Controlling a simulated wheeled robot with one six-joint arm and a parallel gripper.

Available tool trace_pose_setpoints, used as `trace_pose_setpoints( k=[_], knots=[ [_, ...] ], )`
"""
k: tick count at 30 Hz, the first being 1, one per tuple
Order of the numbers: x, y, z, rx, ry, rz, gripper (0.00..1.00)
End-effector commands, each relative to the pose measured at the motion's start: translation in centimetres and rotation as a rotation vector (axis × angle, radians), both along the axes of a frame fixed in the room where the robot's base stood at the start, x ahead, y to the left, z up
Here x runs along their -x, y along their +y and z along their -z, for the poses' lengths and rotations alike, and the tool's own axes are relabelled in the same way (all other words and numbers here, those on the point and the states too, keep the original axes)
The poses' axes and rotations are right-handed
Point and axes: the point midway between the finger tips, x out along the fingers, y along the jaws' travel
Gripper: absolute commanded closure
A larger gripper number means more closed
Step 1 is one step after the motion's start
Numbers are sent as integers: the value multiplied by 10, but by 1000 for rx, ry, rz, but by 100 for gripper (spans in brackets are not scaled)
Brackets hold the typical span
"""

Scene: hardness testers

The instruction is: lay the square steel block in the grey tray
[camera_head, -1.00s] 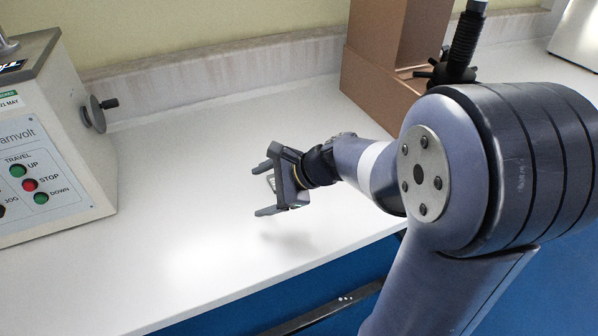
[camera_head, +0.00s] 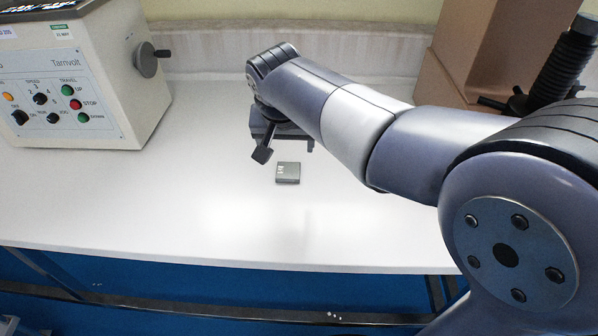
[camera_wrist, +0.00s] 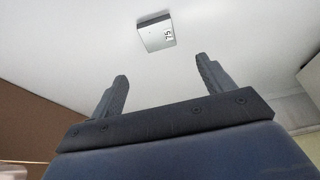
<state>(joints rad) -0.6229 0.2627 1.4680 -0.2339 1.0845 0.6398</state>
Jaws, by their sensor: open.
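The square steel block (camera_head: 288,173) is a small grey block with light marks on its top, lying flat on the white bench. My gripper (camera_head: 287,151) is open and empty, pointing down just behind the block in the head view. In the wrist view both fingers of my gripper (camera_wrist: 162,70) are spread with nothing between them. My wrist hides part of the gripper in the head view. I see no grey tray in either view.
A hardness tester (camera_head: 85,75) with buttons and a side knob stands at the left. A brown box-like stand (camera_head: 490,50) and a black ribbed column (camera_head: 566,62) stand at the back right. The white bench (camera_head: 170,200) is clear around the block; its front edge is near.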

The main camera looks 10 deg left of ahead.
Motion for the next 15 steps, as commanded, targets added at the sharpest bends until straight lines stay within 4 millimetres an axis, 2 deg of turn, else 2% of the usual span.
trace_pose_setpoints(
  k=[7, 15],
  knots=[
    [-15, 1, 38, 3, 3, 0, 24],
    [-22, 1, 55, 2, 2, 1, 24]
  ],
)
